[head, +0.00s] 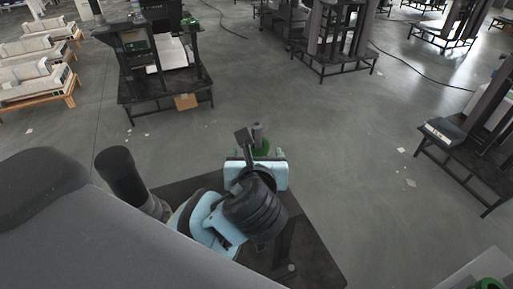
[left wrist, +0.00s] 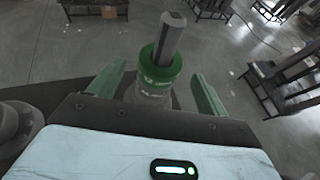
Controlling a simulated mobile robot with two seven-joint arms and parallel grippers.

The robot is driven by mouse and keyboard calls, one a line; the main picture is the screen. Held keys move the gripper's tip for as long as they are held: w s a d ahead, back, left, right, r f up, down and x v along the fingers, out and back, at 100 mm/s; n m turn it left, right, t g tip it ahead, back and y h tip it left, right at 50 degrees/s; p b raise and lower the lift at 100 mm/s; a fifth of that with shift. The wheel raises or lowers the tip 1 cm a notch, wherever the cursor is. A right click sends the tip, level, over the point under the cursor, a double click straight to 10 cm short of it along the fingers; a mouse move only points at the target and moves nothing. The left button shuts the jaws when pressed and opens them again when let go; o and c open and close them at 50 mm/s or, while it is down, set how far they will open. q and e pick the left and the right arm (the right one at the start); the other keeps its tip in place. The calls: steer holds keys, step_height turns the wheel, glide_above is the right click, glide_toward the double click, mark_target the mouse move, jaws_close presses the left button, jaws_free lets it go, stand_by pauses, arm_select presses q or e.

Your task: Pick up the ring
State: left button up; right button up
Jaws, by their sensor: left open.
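The green ring (head: 262,148) sits around an upright grey post (head: 257,130), low in the middle of the head view. In the left wrist view the ring (left wrist: 161,69) has pale lettering and encircles the dark post (left wrist: 170,36), which rises above it. My left gripper (head: 257,155) is open at the ring. In the left wrist view the green fingers of my left gripper (left wrist: 159,72) stand on either side of the ring, with a gap visible on both sides. The lower part of the post is partly hidden by the gripper body. My right gripper is not in view.
A dark stand (head: 165,96) with shelves is at the upper left, beside pale benches (head: 35,82) on wooden bases. Other dark stands (head: 335,64) are at the back and a low dark platform (head: 480,165) is at the right. Grey floor (head: 350,140) between them is mostly free.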

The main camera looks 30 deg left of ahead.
mark_target(256, 150)
arm_select(q)
steer(key=shift+x, duration=2.55)
steer(key=shift+r, duration=0.1)
steer(key=c, duration=1.2)
